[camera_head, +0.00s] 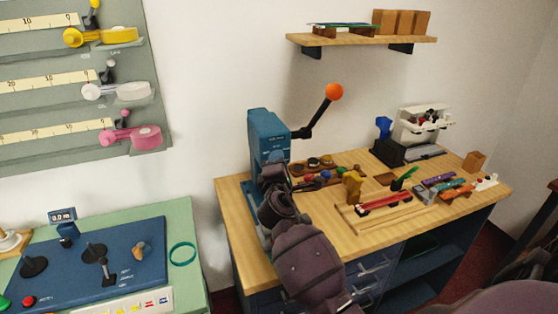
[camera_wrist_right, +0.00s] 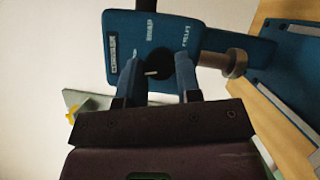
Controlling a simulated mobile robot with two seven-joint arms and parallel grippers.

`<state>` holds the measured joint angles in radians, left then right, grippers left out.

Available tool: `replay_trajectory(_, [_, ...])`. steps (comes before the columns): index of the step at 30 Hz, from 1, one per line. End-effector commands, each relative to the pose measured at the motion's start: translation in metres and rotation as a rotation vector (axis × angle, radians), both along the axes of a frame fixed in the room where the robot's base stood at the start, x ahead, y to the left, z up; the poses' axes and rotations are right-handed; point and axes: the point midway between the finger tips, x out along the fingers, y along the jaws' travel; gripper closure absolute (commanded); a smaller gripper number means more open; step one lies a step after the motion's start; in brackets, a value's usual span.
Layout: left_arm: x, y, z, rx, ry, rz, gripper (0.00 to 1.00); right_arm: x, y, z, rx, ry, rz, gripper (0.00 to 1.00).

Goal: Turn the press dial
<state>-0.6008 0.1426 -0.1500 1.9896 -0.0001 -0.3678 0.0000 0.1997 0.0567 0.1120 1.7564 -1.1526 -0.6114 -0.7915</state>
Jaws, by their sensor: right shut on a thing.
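The blue press (camera_head: 266,132) stands at the left end of the wooden workbench, its black lever with an orange ball (camera_head: 334,91) raised to the right. In the right wrist view the press body (camera_wrist_right: 125,42) fills the upper middle. The press dial (camera_wrist_right: 154,66), a dark round knob with a pale pointer mark, sits on its face. My right gripper (camera_wrist_right: 161,74) is shut on the dial, with one blue finger on each side. In the head view my right gripper (camera_head: 272,180) is at the press front, and the dial is hidden. My left gripper is not in view.
The workbench (camera_head: 330,225) holds round pots, a wooden tray, colored strips and a white-topped rack (camera_head: 424,125) farther right. A wall shelf (camera_head: 362,39) hangs above. A green counter with a blue control panel (camera_head: 80,268) stands left, across a narrow gap.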

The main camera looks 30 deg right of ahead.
Motion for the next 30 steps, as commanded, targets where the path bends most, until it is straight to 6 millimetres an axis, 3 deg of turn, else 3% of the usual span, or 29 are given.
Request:
replay_trajectory(12, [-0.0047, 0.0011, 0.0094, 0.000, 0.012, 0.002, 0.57, -0.0001, 0.0003, 0.0016, 0.236, -0.054, -0.001, 0.92])
replay_trajectory(30, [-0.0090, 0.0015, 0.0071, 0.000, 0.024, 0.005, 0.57, -0.0001, 0.0003, 0.0006, 0.288, -0.067, -0.001, 0.92])
